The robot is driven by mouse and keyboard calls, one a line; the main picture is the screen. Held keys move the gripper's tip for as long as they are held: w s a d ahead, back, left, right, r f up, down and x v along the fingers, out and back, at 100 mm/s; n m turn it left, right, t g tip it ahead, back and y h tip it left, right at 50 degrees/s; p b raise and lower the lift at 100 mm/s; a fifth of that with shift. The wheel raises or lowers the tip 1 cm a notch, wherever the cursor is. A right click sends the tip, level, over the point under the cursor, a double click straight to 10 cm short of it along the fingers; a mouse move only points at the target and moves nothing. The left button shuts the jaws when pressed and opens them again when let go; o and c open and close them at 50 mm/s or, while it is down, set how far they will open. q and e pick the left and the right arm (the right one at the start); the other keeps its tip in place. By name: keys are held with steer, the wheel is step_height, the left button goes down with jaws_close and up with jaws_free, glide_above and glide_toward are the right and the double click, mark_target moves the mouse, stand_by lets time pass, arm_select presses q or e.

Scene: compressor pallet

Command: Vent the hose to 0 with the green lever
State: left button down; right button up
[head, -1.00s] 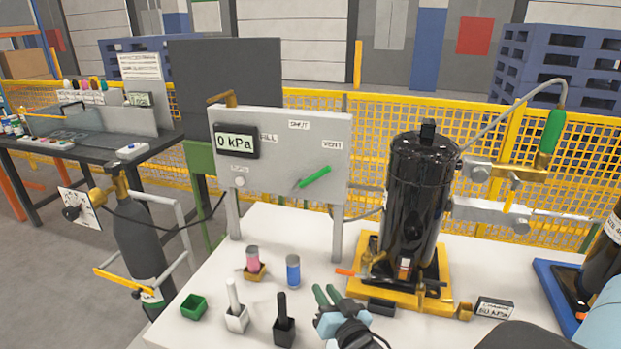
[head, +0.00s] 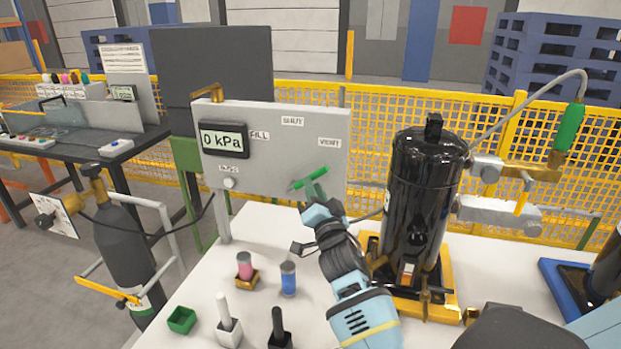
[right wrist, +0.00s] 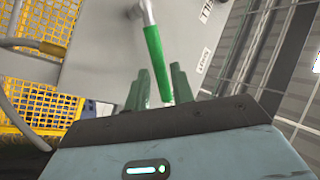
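The green lever (head: 317,173) is on the grey panel (head: 262,178), which carries the labels FILL, SHUT and VENT. It slants up to the right, below the VENT label (head: 329,142). The gauge display (head: 222,139) on the panel reads 0 kPa. My right gripper (head: 313,192) is at the lever, its fingertips partly overlapping it in the head view. In the right wrist view the lever's green grip (right wrist: 155,58) reaches in between the two green fingers (right wrist: 160,88), which stand apart with a gap visible beside it. My left gripper is not in view.
A black compressor (head: 424,190) stands on a yellow base just right of my right arm. Pink (head: 245,266) and blue (head: 288,279) cylinders, and several small holders, stand on the white table (head: 262,225). A gas cylinder (head: 130,245) stands at left.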

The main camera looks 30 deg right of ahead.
steer(key=shift+x, duration=2.05)
jaws_close()
